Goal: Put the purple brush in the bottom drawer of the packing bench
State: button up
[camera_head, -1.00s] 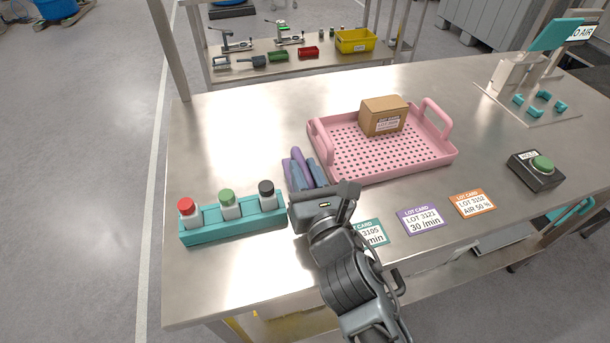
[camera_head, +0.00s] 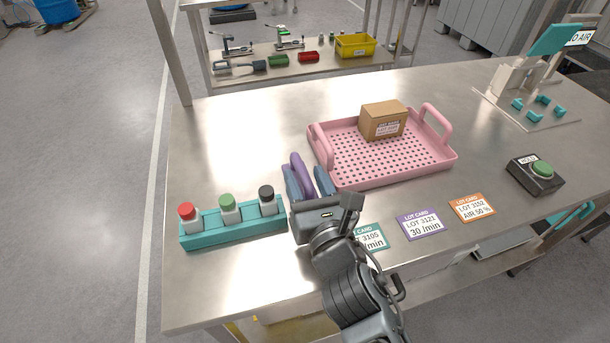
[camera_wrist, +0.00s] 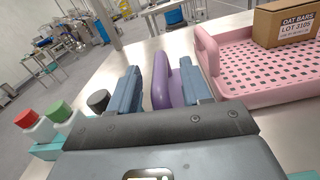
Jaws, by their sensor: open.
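The purple brush (camera_head: 302,172) is at the left of the pink tray, over the bench top. My gripper (camera_head: 308,184) is open, with one blue-grey finger on each side of the brush. In the wrist view the brush (camera_wrist: 161,82) shows between the two fingers, and a gap shows beside the left finger. Its lower part is hidden behind my gripper, and I cannot tell whether it touches the bench or the right finger. The packing bench (camera_head: 235,130) has a bare metal top; its bottom drawer cannot be made out.
The pink perforated tray (camera_head: 350,180) holds a cardboard box (camera_head: 383,120). A teal rack (camera_head: 235,225) with three capped bottles stands at left. Lot cards (camera_head: 421,223) and a green-button box (camera_head: 535,174) lie to the right. The back left of the bench is clear.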

jog(key=b+v, duration=0.1)
jog(key=v, duration=1)
jog(key=shift+s+d+f+m, duration=0.15)
jog(key=shift+s+d+m, duration=0.05)
jog(key=shift+s+m, duration=0.1)
jog(key=s+d+f+m+g+h, duration=0.1)
jog(key=s+d+m, duration=0.3)
jog(key=s+m, duration=0.4)
jog(key=s+d+f+m+g, duration=0.15)
jog(key=s+d+m, duration=0.25)
jog(key=s+m, duration=0.4)
jog(key=s+d+r+m+h, duration=0.1)
jog(key=s+d+r+m, duration=0.1)
jog(key=s+m, duration=0.4)
jog(key=s+d+r+m+h, duration=0.2)
jog(key=s+d+m, duration=0.3)
jog(key=m, duration=0.9)
jog(key=shift+s+r+m, duration=0.3)
jog(key=shift+s+r, duration=0.2)
jog(key=shift+s, duration=0.2)
jog(key=shift+g, duration=0.25)
jog(key=shift+c, duration=0.5)
